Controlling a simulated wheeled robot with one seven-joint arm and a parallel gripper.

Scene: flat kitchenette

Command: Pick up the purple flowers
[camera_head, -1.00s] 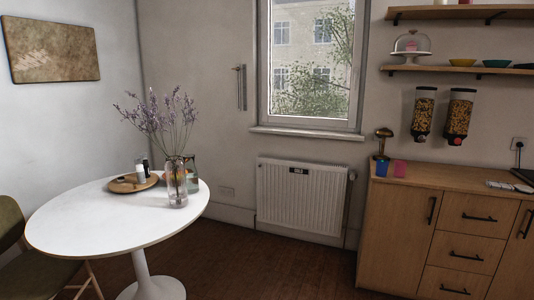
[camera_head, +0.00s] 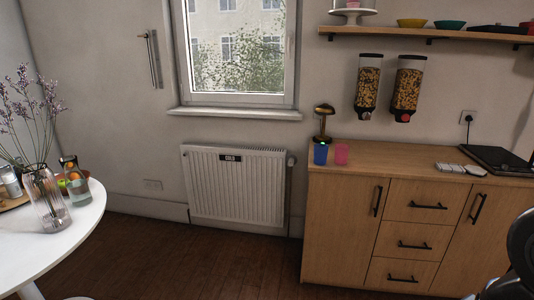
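The purple flowers (camera_head: 32,112) stand in a clear glass vase (camera_head: 47,200) on the round white table (camera_head: 75,237) at the left edge of the view. Their stems spread upward and lean outward, and some are cut off by the picture's left edge. My gripper is not in view. A dark rounded part of my own body shows at the lower right edge.
A glass jug (camera_head: 76,183) and a bowl of fruit stand beside the vase. A wooden counter (camera_head: 412,163) with drawers fills the right, holding a blue cup (camera_head: 321,154) and a pink cup (camera_head: 341,154). Brown floor (camera_head: 190,262) is open between table and counter.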

